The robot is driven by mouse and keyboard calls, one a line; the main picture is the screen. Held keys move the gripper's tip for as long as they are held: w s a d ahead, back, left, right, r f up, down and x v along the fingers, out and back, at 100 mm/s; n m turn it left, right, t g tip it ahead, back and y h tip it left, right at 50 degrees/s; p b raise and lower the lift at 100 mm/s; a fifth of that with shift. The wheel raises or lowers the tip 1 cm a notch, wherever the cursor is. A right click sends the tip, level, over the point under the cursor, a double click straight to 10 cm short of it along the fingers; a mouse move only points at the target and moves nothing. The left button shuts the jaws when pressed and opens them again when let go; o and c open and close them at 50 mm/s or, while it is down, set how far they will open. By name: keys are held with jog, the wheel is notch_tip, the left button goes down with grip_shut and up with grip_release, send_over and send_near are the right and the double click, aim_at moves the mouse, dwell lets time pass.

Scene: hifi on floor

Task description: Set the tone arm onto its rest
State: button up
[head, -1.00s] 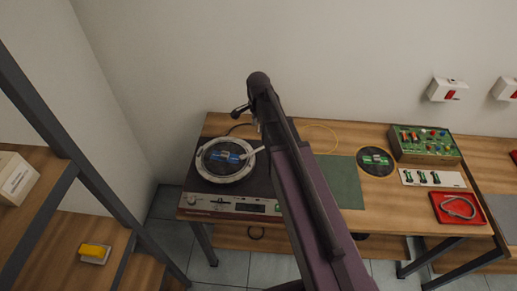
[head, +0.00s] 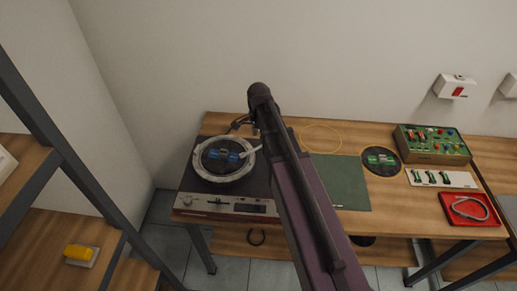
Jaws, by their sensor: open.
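The turntable (head: 223,207) stands at the left end of the wooden bench. Its platter (head: 201,171) has a silver rim and a dark disc with a blue label. The tone arm (head: 250,153) shows as a short pale bar at the platter's right edge; its other end and its rest are hidden behind my arm. I cannot tell whether it touches the disc. My gripper (head: 240,123) is small and dark, open, above the back right of the turntable, apart from the visible part of the tone arm. My arm partly covers it.
Right of my arm are a green mat (head: 345,184), a dark disc (head: 381,161), a green circuit board box (head: 432,144), a white strip (head: 440,179) and a red tray (head: 470,222). A yellow cable loop (head: 322,125) lies behind the mat. Dark shelving stands at the left.

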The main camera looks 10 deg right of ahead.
aim_at(259, 146)
jog(key=shift+f+b, duration=2.3)
jog(key=shift+f, duration=0.25)
grip_shut()
